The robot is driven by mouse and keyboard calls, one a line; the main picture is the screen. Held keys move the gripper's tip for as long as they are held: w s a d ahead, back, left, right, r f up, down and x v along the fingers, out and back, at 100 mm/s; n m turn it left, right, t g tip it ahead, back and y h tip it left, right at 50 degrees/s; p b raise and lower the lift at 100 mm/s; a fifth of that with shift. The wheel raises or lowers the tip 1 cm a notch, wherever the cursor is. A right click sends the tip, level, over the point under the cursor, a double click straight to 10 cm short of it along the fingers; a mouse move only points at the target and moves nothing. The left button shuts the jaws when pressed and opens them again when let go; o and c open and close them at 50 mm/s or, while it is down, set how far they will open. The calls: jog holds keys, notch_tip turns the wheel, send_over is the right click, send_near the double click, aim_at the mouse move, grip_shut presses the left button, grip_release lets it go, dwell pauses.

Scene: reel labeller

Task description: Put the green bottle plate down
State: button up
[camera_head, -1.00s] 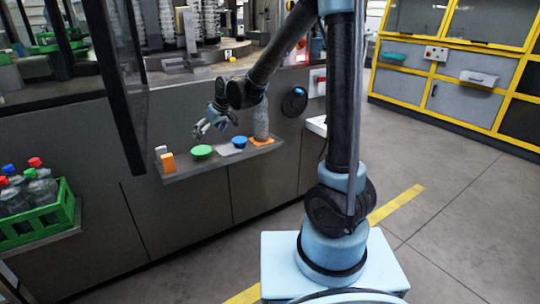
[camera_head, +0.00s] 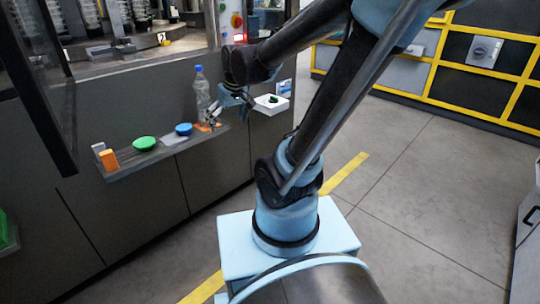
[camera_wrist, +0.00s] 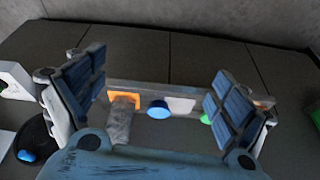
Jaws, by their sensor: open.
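A green disc (camera_head: 145,143) lies on the narrow shelf (camera_head: 128,171) on the machine front. It also shows in the wrist view (camera_wrist: 205,118), mostly hidden by a finger. A small dark green thing (camera_head: 273,99) sits on the white tray (camera_head: 270,108) to the right; I cannot tell which is the bottle plate. A clear bottle with a blue cap (camera_head: 202,92) stands upright on the orange pad (camera_wrist: 124,98) at the shelf's right end. My gripper (camera_head: 213,117) is open and empty, just right of the bottle; in the wrist view its fingers (camera_wrist: 155,95) are wide apart.
A blue disc (camera_head: 184,129) and a white pad (camera_head: 170,139) lie between the green disc and the bottle. A small orange block (camera_head: 109,160) stands at the shelf's left end. A green crate edge (camera_head: 8,232) shows at far left.

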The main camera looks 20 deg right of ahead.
jog(key=s+d+f+m+h, duration=0.1)
jog(key=s+d+f+m, duration=0.1)
jog(key=s+d, duration=0.4)
jog(key=s+d+f+m+g, duration=0.1)
jog(key=s+d+f, duration=0.3)
jog(key=s, duration=0.5)
jog(key=shift+s+d+f+m+h, duration=0.2)
jog(key=shift+d+m+h, duration=0.2)
jog(key=shift+d+m, duration=0.45)
jog(key=shift+w+f, duration=0.15)
jog(key=shift+w, duration=0.3)
